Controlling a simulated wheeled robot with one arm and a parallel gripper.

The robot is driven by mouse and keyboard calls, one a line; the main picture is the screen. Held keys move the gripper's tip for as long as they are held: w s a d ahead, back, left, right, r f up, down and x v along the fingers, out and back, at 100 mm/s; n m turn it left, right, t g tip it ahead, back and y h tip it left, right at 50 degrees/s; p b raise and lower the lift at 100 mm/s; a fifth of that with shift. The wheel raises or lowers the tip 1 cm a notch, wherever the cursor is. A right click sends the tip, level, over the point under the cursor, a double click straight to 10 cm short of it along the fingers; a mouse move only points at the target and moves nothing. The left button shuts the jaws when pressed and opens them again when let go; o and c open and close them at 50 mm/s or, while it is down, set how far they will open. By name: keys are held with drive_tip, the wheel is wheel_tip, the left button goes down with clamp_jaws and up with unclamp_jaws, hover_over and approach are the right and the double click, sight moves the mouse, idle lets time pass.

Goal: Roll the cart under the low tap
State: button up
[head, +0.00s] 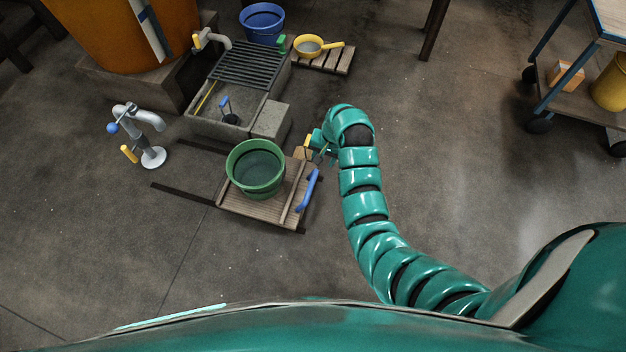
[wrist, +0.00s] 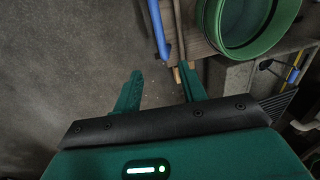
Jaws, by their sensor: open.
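The cart (head: 240,207) is a low wooden platform on the floor with a blue handle (head: 309,190) along its right side. A green bucket (head: 257,168) with a dark inside stands on it. A grey tap (head: 150,120) with a blue knob and a yellow lever stands on the floor left of the cart. Another grey tap (head: 215,39) is by the orange tank. My gripper (head: 318,148) is beyond the handle's far end. In the wrist view my gripper (wrist: 160,88) is open and empty, with the blue handle (wrist: 158,32) ahead of its fingertips, apart from them.
Dark rails (head: 185,196) run left from the cart. A stone trough (head: 225,108) with a grate stands behind it. A blue bucket (head: 262,22) and a yellow pan (head: 312,46) are farther back. A wheeled trolley (head: 550,100) is at right. The floor right of my arm is clear.

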sight(313, 182)
drive_tip(key=a+f+b, duration=0.1)
drive_tip(key=f+b, duration=0.1)
drive_tip(key=f, duration=0.3)
drive_tip(key=a+f+b, duration=0.1)
drive_tip(key=f, duration=0.5)
drive_tip(key=w+a+f+b, duration=0.1)
drive_tip(key=f+b, duration=0.1)
drive_tip(key=f, duration=0.4)
drive_tip(key=shift+a+b, duration=0.1)
drive_tip(key=shift+b, duration=0.25)
clamp_jaws()
